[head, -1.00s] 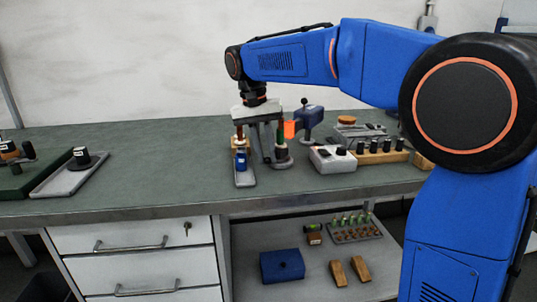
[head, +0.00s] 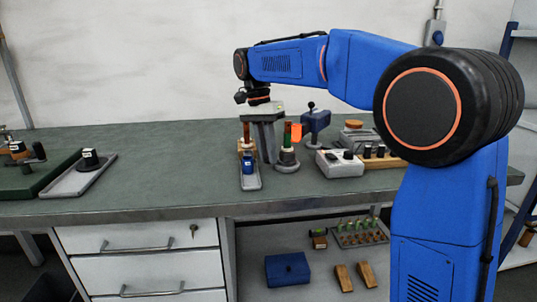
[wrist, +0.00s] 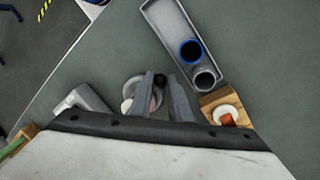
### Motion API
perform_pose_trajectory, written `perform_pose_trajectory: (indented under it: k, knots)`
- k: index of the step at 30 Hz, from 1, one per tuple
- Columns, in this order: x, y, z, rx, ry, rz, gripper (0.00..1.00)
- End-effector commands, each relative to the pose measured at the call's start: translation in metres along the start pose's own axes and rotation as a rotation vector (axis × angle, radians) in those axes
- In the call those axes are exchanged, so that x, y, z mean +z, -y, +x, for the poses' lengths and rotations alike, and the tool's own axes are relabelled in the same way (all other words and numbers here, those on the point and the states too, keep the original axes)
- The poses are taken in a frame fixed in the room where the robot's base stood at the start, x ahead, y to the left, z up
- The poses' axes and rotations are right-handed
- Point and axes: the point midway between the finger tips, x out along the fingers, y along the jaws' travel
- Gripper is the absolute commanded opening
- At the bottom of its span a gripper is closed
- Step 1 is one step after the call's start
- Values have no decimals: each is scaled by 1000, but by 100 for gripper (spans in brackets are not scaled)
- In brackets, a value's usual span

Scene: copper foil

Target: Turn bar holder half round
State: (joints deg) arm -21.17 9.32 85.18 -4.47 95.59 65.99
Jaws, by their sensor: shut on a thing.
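My gripper (head: 269,160) points down just left of the bar. In the wrist view, my gripper (wrist: 160,79) has its fingers on both sides of a small dark knob, shut on the bar holder. The holder's grey disc (wrist: 132,87) shows beside the left finger, which partly covers it. The exact contact is hard to see.
Close left stand a wooden block (head: 245,150) with a copper bar and a grey tray (head: 250,184) with a blue-ringed jar. Behind right is a blue device (head: 315,120); right is a pale box (head: 340,165).

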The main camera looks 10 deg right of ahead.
Motion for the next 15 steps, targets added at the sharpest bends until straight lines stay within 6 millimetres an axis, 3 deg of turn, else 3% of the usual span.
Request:
perform_pose_trajectory:
  k: [15]
  knots:
    - [-8, 8, -2, 0, 34, 176, 0]
